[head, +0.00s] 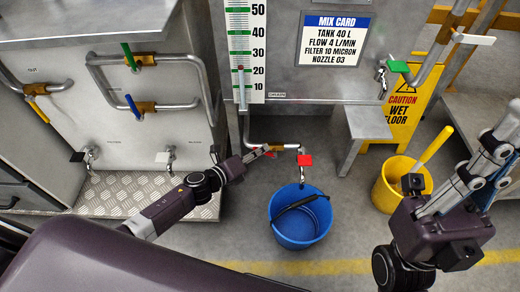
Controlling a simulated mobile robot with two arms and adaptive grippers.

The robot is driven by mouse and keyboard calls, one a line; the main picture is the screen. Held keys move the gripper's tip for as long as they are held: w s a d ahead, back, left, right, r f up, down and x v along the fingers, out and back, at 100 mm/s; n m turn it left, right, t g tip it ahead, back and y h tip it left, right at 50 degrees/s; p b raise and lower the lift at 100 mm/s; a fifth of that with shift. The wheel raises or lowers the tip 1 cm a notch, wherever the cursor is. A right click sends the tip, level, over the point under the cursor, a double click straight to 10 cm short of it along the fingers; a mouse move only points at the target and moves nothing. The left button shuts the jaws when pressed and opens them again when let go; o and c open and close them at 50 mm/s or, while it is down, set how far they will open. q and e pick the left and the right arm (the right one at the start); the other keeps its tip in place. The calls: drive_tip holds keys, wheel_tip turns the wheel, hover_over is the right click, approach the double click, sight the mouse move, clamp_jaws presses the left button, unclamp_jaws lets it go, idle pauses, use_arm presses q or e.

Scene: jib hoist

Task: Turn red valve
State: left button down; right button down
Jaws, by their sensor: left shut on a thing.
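The red valve sits on the pipe below the tank, with a brass body (284,147) and a red lever (269,154). My left gripper (259,153) reaches it from the lower left and is shut on the red lever. Its fingertips hide part of the lever. The pipe runs on to a tap with a red tag (305,160), its spout above a blue bucket (301,222). My right arm shows at the right, but I cannot make out its gripper.
Green (128,56), blue (132,105) and yellow (38,112) levers sit on the left panel, above a tread-plate ledge (120,196). A yellow bucket (388,190) and a caution sign (404,105) stand right. A metal step (366,122) juts out. Floor around the blue bucket is clear.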

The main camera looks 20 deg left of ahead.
use_arm(q)
drive_tip(key=shift+f, duration=0.1)
drive_tip(key=c, duration=2)
unclamp_jaws()
drive_tip(key=v, duration=1.2)
